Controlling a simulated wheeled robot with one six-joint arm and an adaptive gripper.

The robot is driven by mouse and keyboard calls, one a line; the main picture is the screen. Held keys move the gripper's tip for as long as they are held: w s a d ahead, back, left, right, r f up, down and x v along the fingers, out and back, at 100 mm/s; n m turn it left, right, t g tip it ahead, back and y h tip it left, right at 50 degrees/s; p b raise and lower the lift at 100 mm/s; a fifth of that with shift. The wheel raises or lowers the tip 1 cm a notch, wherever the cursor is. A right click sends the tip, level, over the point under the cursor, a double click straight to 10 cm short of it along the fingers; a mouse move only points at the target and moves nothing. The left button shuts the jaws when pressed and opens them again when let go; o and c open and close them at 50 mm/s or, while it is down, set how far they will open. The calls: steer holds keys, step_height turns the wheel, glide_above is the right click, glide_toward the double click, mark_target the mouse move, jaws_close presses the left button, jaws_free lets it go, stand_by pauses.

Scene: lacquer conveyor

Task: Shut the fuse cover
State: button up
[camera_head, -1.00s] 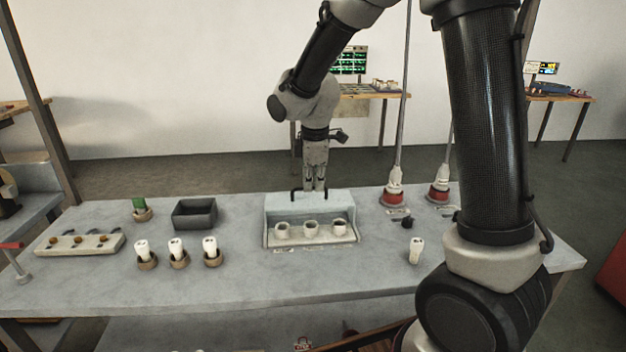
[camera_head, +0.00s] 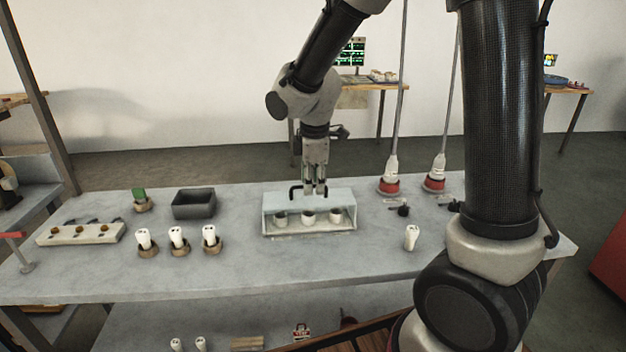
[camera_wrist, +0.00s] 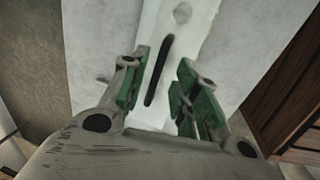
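The pale fuse cover (camera_head: 342,197) is part of the box (camera_head: 265,226) in the middle of the table. It is raised at a tilt over the back of the box, and the front is open. Several white sockets (camera_head: 308,218) show below its front edge. A black bar handle (camera_head: 293,191) stands on the cover. My gripper (camera_head: 315,190) is at the cover, pointing down by the handle. In the wrist view, the handle (camera_wrist: 159,70) lies between and beyond the green-padded fingers (camera_wrist: 165,95), which are apart. Contact with the handle cannot be made out.
Three white fuses (camera_head: 178,236) stand in holders left of the box; another fuse (camera_head: 411,238) is at its right. A dark open bin (camera_head: 194,204), a beige strip (camera_head: 80,234) and a green piece (camera_head: 139,195) are farther left. Red-based rods (camera_head: 389,186) stand at the back right.

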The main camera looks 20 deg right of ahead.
mark_target(314, 205)
steer(key=shift+r, duration=0.1)
step_height(314, 205, up, 12)
steer(key=s, duration=0.2)
steer(key=shift+s+a+f, duration=0.15)
steer(key=shift+a+f, duration=0.05)
steer(key=shift+a, duration=0.05)
stand_by(0.3)
steer(key=s+d+r+m+t, duration=0.1)
steer(key=s+d+m, duration=0.6)
steer(key=s, duration=0.3)
steer(key=s+d+m+t, duration=0.1)
steer(key=s+d+m, duration=0.7)
steer(key=s, duration=0.2)
steer(key=shift+s+d+r+m, duration=0.2)
steer(key=shift+s+r+m, duration=0.05)
steer(key=shift+r+m, duration=0.15)
